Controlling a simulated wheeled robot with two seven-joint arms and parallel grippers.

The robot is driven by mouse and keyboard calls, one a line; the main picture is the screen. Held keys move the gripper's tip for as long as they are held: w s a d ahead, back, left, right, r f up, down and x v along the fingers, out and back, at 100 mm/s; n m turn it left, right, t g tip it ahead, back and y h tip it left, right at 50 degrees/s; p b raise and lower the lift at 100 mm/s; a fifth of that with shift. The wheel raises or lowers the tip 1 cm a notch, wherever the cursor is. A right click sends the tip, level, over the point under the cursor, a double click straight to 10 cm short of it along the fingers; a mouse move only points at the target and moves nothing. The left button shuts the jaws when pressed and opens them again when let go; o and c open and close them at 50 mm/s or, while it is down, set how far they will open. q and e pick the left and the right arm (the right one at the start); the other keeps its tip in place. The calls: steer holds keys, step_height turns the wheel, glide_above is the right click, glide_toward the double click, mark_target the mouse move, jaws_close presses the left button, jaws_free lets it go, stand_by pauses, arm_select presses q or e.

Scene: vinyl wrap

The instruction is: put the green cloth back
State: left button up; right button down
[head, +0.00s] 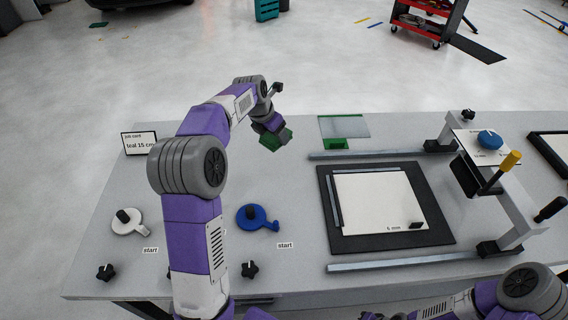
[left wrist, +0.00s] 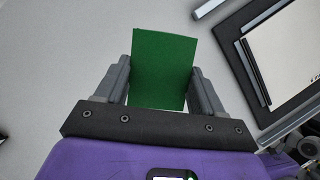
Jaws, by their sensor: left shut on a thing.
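The green cloth (head: 276,140) is a small dark green piece held in my left gripper (head: 270,127), above the back of the table. In the left wrist view the cloth (left wrist: 165,68) fills the gap between the two fingers, which are shut on it. A brighter green patch (head: 336,144) lies on the table to the right of the gripper, in front of a pale see-through sheet (head: 344,127). My right arm shows only at the bottom right corner; its gripper is not in view.
The grey table (head: 280,185) has bare room under and around the left gripper. A black-framed white panel (head: 380,205) lies between two metal rails, with a bridge-like frame (head: 508,205) to the right. A job card (head: 139,143) and a blue round tool (head: 256,217) sit further left.

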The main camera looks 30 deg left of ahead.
arm_select(q)
steer(key=b+x, duration=0.1)
steer(key=x, duration=0.1)
steer(key=shift+w+f, duration=0.2)
steer(key=shift+f, duration=0.1)
step_height(320, 180, down, 10)
steer(key=b, duration=0.4)
steer(key=shift+a, duration=0.1)
steer(key=shift+r, duration=0.15)
arm_select(e)
steer(key=f, duration=0.3)
steer(key=w+f, duration=0.1)
steer(key=f, duration=0.1)
steer(key=shift+f, duration=0.3)
arm_select(q)
steer(key=o, duration=0.9)
steer(key=shift+o, duration=0.5)
